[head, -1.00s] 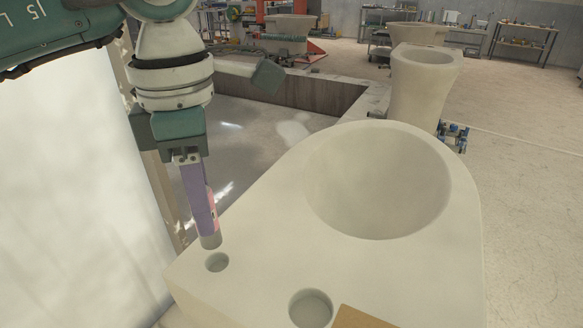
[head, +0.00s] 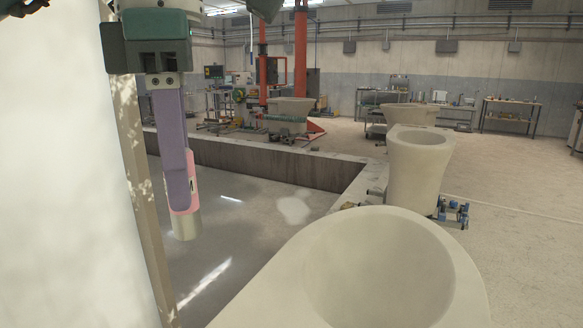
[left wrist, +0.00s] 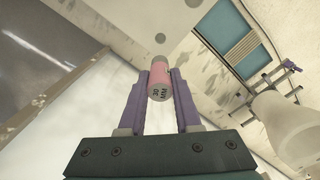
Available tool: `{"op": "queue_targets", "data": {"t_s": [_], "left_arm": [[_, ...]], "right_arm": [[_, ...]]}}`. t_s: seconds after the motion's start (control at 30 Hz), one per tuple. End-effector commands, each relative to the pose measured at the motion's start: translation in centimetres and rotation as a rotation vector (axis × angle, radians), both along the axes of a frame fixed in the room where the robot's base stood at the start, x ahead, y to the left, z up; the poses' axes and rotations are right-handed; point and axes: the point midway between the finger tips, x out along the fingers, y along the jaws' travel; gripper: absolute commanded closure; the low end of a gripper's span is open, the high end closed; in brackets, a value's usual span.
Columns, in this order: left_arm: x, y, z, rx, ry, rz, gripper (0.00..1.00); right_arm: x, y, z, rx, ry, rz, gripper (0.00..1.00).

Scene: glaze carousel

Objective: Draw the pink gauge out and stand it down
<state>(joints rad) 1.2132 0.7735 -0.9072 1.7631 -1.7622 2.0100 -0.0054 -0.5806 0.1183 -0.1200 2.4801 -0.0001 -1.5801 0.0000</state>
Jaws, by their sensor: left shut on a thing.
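The pink gauge (head: 190,190) is a pink cylinder with a bare metal lower end, hanging nearly upright in the air at the left of the head view. My left gripper (head: 180,188) is shut on it with purple fingers, which hide part of its side. In the left wrist view the gauge (left wrist: 160,80) sits between the fingertips (left wrist: 161,76), its near end marked "30 MM". A round hole (left wrist: 160,38) shows in the pale block beyond it, and the gauge is clear of that hole. My right gripper is not in view.
A low grey wall (head: 270,165) bounds a wet floor. A white surface (head: 60,170) lies close on the left.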

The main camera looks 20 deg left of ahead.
Motion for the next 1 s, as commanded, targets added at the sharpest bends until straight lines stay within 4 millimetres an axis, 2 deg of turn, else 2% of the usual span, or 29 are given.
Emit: {"op": "queue_targets", "data": {"t_s": [0.5, 1.0], "left_arm": [[0.0, 0.0, 2.5, 0.000, -0.001, 0.001, 1.00], [0.0, -0.1, 2.5, 0.000, -0.001, -0.039, 1.00]], "right_arm": [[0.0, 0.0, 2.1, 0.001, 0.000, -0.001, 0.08], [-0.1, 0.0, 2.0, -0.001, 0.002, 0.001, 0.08]]}}
